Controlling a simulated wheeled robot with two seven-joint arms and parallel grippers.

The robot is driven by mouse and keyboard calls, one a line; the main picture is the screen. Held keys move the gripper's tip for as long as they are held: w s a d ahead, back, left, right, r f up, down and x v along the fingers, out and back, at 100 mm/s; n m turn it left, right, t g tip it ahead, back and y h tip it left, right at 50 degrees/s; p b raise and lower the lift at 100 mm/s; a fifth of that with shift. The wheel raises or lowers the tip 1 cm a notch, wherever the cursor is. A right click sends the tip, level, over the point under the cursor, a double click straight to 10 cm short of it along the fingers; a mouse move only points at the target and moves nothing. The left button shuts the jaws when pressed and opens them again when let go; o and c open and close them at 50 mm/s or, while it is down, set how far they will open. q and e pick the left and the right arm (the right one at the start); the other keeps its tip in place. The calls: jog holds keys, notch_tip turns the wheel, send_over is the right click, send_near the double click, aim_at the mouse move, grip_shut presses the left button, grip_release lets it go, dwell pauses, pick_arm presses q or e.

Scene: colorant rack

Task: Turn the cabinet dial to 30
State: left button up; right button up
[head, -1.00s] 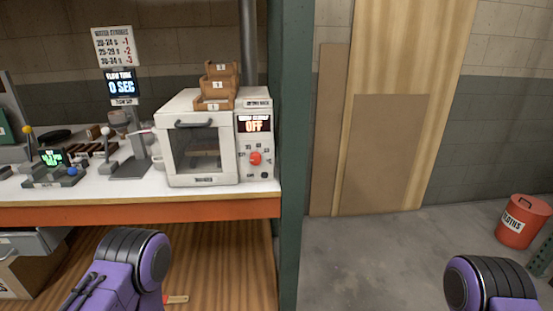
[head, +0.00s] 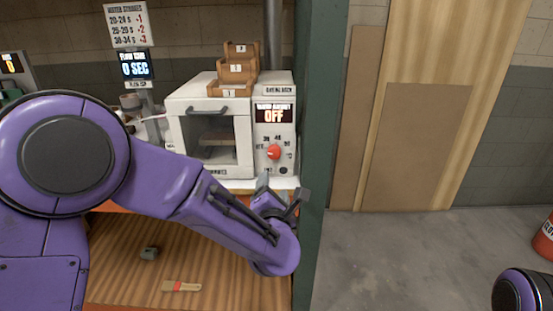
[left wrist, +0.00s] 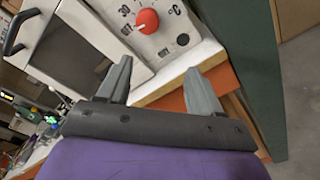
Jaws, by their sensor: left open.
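The white drying cabinet (head: 212,128) stands on the bench, with a red dial (head: 273,152) on its right-hand panel. In the left wrist view both fingers of the gripper (left wrist: 158,66) point up toward the panel. My right gripper is not in view.
A green post (head: 324,110) rises close to the right of the cabinet. Wooden trays (head: 237,69) are stacked on top of the cabinet. The bench edge lies just below the gripper. A brush (head: 181,287) lies on the lower wooden shelf.

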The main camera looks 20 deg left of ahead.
aim_at(275, 154)
pick_arm(q)
jog(key=shift+n+t, duration=0.3)
jog(key=shift+n, duration=0.5)
jog(key=w+r, duration=0.1)
jog(key=w, duration=0.2)
jog(key=w+a+r+p, duration=0.1)
jog(key=w, duration=0.2)
jog(key=w+a+r+p, duration=0.1)
jog(key=w, duration=0.2)
jog(key=shift+w+a+r, duration=0.1)
jog(key=shift+a+r, duration=0.1)
jog(key=shift+w+a+f, duration=0.15)
jog(key=shift+w+a, duration=0.05)
jog(key=shift+w, duration=0.4)
jog(key=c, duration=1.1)
